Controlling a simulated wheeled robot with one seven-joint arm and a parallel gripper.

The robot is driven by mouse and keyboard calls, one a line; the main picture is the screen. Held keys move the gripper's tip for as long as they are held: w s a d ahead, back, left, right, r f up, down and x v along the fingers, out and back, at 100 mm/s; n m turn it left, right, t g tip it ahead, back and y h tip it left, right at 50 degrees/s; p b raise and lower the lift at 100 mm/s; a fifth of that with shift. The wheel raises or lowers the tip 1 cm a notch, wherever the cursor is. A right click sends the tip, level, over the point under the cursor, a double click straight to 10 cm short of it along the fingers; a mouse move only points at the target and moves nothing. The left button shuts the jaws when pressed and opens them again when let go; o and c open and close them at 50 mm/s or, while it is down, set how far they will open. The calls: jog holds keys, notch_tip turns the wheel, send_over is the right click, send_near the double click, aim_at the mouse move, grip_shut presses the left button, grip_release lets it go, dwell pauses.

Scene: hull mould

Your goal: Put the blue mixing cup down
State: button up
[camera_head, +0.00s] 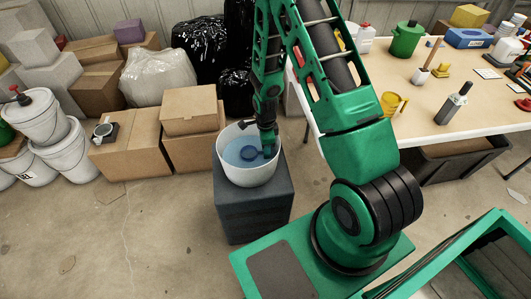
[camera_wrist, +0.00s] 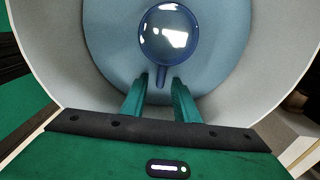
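The blue mixing cup (camera_wrist: 168,35) shows in the wrist view with its round mouth facing the camera and its short handle pointing at my gripper (camera_wrist: 161,80). The handle end lies between the two green fingertips, with a visible gap on each side, so the fingers look open around it. In the head view the cup (camera_head: 248,153) is inside the white tub (camera_head: 222,163), at the blue surface. My gripper (camera_head: 267,150) reaches down into the tub at the cup's right. Whether the cup rests on the blue surface or just above it is unclear.
The tub stands on a dark grey block (camera_head: 253,210). Cardboard boxes (camera_head: 190,112) stand close behind and left. The floor at front left is clear.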

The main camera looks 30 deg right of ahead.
jog(key=s+d+r+n, duration=0.2)
jog(key=r, duration=0.8)
jog(key=s+d+r+n, duration=0.1)
jog(key=s+d+r, duration=0.1)
jog(key=r, duration=0.9)
jog(key=s+d+r+n, duration=0.2)
jog(key=s+r+n, duration=0.4)
jog(key=s+r, duration=0.3)
jog(key=s+d+r+n, duration=0.2)
jog(key=s+r+n, duration=0.4)
jog(key=s, duration=1)
notch_tip(320, 180, up, 3)
jog(key=shift+s+d+f, duration=0.15)
jog(key=shift+s, duration=0.2)
